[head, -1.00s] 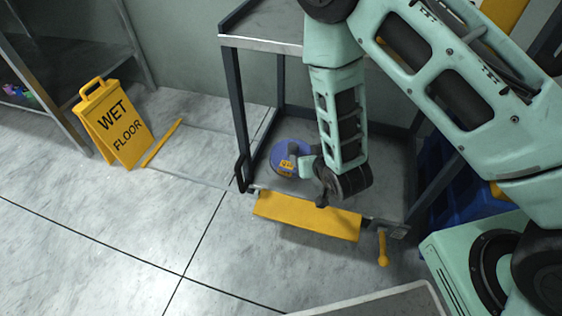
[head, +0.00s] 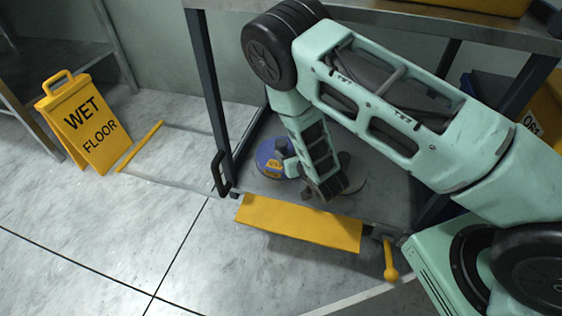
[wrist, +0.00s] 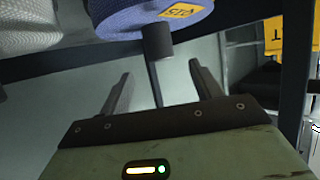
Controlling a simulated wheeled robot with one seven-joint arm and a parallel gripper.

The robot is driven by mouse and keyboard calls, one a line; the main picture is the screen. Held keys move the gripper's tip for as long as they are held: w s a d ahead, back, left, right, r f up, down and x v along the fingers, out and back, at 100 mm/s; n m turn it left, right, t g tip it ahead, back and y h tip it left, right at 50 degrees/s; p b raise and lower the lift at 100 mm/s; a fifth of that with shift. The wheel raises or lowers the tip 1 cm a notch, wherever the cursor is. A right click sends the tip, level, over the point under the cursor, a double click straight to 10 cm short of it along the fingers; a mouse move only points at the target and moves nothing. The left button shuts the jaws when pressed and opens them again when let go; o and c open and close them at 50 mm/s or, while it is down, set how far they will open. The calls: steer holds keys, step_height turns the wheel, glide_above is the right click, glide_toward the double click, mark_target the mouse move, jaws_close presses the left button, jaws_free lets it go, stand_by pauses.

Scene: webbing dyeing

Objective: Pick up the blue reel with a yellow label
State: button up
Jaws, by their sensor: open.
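The blue reel (head: 268,153) with a yellow label (head: 273,165) lies on the lower shelf of the dark-framed cart. In the wrist view the blue reel (wrist: 120,18) shows at the top, cut off by the frame edge, with its yellow label (wrist: 181,11) and a dark hub (wrist: 157,40) sticking out. My gripper (wrist: 160,82) is open and empty. Its fingers point towards the reel, with the hub seen between and beyond the fingertips. In the head view my gripper (head: 291,168) is beside the reel's right side, partly hidden by my wrist.
A pale reel (head: 352,183) lies to the right, mostly behind my arm; a whitish one (wrist: 40,25) shows in the wrist view. Cart posts (head: 208,90) and the upper shelf (head: 400,20) frame the space. A wet floor sign (head: 85,122) stands left.

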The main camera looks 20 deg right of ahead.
mark_target(284, 147)
steer(key=b+x, duration=0.1)
steer(key=x, duration=0.1)
steer(key=shift+w+a+f, duration=0.1)
steer(key=shift+w+f, duration=0.05)
steer(key=shift+w, duration=0.25)
steer(key=b+x, duration=0.3)
steer(key=x, duration=0.1)
steer(key=shift+w+f+b, duration=0.1)
steer(key=shift+f+b, duration=0.25)
steer(key=shift+w, duration=0.4)
jaws_close()
